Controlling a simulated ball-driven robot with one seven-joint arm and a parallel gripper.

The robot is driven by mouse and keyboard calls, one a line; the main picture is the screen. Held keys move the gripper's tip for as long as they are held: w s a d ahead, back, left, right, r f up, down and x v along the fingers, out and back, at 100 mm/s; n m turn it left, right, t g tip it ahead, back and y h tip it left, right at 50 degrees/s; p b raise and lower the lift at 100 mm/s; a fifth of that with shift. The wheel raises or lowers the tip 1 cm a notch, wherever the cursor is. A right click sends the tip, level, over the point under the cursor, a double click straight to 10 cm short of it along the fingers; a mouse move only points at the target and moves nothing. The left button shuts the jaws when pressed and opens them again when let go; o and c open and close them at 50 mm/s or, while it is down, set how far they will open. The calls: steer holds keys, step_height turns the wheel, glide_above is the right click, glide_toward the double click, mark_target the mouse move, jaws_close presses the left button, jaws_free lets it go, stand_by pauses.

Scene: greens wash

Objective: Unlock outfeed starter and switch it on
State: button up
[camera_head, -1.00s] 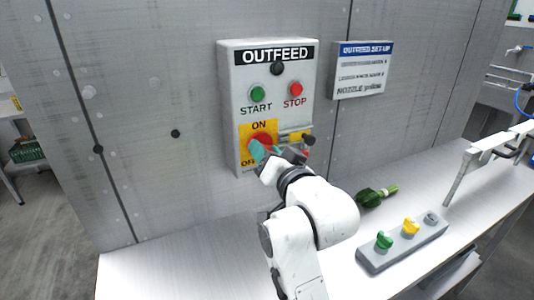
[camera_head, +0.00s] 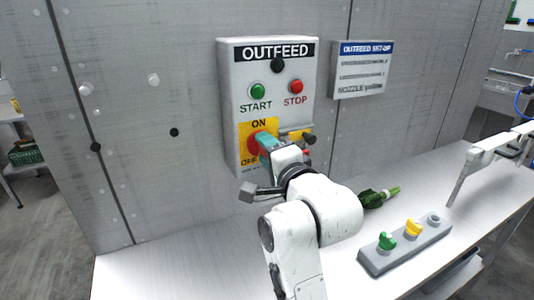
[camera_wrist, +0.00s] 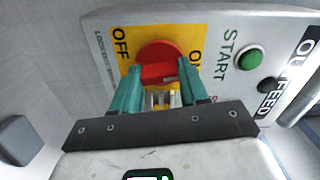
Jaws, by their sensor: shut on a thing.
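The grey OUTFEED box (camera_head: 228,110) hangs on the wall. Its red rotary switch (camera_head: 253,144) sits on a yellow plate (camera_head: 245,131) marked ON at the top and OFF at the bottom. My gripper (camera_head: 266,143) is at the switch, its teal fingers on either side of the red knob (camera_wrist: 160,58) in the wrist view. The gripper is shut on this knob. A yellow-and-dark lock piece (camera_head: 296,135) sticks out just right of the switch; parts of it show between the fingers in the wrist view. The knob's exact angle is partly hidden.
The box also carries a green START button (camera_head: 257,91), a red STOP button (camera_head: 296,87) and a black knob (camera_head: 278,65). A set-up sign (camera_head: 362,70) hangs to the right.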

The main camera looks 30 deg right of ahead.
steer(key=shift+m, duration=0.8)
steer(key=shift+d, duration=0.1)
steer(key=o, duration=1.1)
steer(key=shift+c, duration=0.2)
steer(key=s+b, duration=0.1)
steer(key=s, duration=0.9)
steer(key=shift+s+b, duration=0.4)
